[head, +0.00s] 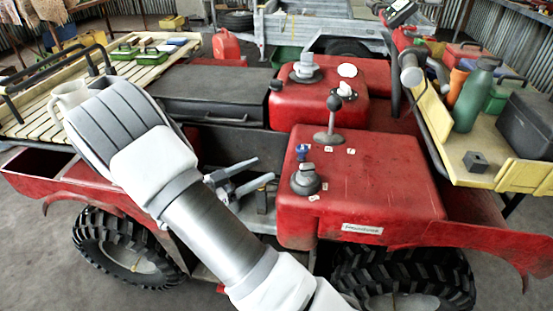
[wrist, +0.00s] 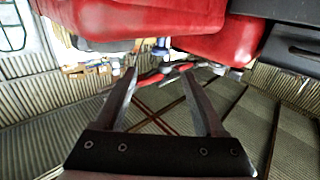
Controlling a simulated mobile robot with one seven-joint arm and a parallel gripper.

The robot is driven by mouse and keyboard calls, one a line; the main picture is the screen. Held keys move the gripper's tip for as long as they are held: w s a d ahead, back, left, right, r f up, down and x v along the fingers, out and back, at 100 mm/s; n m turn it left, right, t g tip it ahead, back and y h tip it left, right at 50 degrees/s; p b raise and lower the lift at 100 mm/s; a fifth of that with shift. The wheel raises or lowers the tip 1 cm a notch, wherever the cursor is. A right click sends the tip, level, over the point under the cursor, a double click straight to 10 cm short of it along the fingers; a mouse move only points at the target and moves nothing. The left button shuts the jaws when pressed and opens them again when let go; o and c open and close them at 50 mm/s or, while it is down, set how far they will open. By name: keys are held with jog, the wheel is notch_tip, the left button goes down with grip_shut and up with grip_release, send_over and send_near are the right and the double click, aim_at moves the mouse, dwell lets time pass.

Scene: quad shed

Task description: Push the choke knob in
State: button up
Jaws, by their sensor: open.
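The red quad body (head: 360,190) carries several controls, and I cannot tell for sure which is the choke knob. A small blue knob (head: 302,149) stands on its top, beside small white labels. A grey round knob (head: 306,180) sits just in front of it. A lever with a dark ball top (head: 333,103) stands behind. My gripper (head: 264,169) is open and empty, left of the red body and apart from these knobs, partly hidden by my arm. In the wrist view my gripper (wrist: 160,73) shows spread fingers with nothing held; no knob is clear there.
A black seat box (head: 215,92) lies behind my gripper. A yellow-edged shelf (head: 485,165) with a green bottle (head: 475,95) is at right. The space above the red body is free.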

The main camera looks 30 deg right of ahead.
jog(key=shift+s+a, duration=0.2)
jog(key=shift+a, duration=1.2)
